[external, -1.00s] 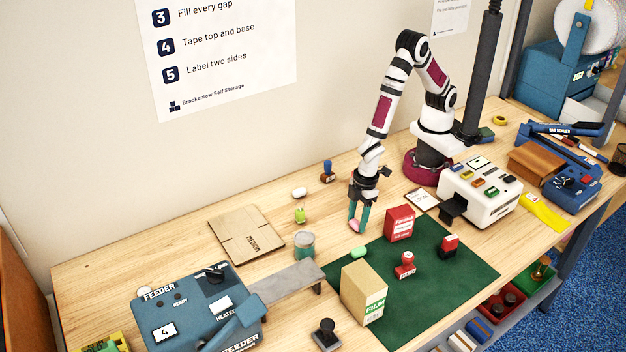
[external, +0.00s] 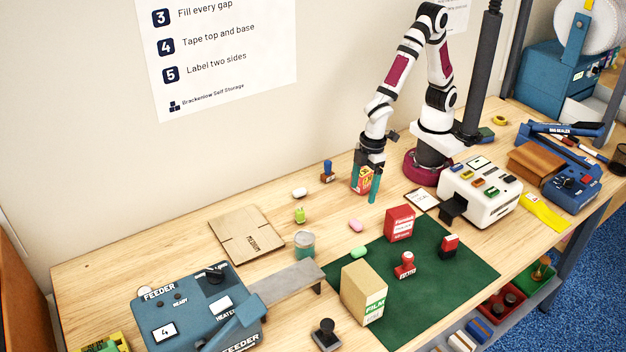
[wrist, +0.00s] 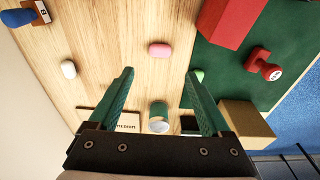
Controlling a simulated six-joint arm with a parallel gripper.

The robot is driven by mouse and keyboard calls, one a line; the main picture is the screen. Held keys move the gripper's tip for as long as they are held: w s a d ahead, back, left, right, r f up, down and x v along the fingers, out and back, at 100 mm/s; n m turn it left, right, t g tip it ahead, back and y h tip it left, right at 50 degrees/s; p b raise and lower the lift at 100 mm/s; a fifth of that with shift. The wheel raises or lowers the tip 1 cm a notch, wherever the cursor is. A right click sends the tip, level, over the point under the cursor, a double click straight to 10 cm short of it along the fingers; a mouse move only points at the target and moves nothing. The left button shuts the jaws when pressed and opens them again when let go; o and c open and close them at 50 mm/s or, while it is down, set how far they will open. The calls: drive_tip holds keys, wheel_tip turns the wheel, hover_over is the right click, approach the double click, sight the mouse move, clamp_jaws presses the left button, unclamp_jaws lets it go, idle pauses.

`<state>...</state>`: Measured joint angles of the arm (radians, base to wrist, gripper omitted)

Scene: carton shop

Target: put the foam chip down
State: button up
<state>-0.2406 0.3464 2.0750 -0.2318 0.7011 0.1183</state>
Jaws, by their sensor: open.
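A pink foam chip (external: 356,225) lies on the bare wood just left of the green mat. It also shows in the wrist view (wrist: 159,49), beyond the fingertips and roughly centred between them. My gripper (external: 365,195) has its teal fingers spread, with nothing between them in the wrist view (wrist: 158,76). It hangs above and behind the pink chip, clear of it. A green foam chip (external: 359,252) lies at the mat's left edge. A white foam chip (external: 300,192) lies farther back on the wood.
A red and yellow box (external: 366,174) stands behind my gripper, partly hidden. A red box (external: 400,224), a red stamp (external: 405,265) and a carton (external: 364,292) stand on the mat (external: 455,285). A jar (external: 304,245) stands left of it. Bare wood surrounds the pink chip.

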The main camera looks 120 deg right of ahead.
drive_tip(key=s+d+r+m, duration=0.2)
drive_tip(key=s+d+r, duration=0.2)
drive_tip(key=s+r, duration=0.3)
drive_tip(key=s, duration=0.3)
drive_tip(key=shift+r+m+g, duration=0.3)
drive_tip(key=shift+r+g, duration=0.1)
drive_tip(key=s+m, duration=0.1)
drive_tip(key=s, duration=0.3)
drive_tip(key=s+r+m+y, duration=0.1)
drive_tip(key=s, duration=0.3)
drive_tip(key=s+r, duration=0.1)
drive_tip(key=s, duration=0.3)
drive_tip(key=shift+s+d+r+m+g+y, duration=0.1)
drive_tip(key=shift+s+d+m+g+y, duration=0.15)
drive_tip(key=shift+s+m+g+y, duration=0.15)
drive_tip(key=shift+c, duration=1.2)
drive_tip(key=shift+w, duration=0.1)
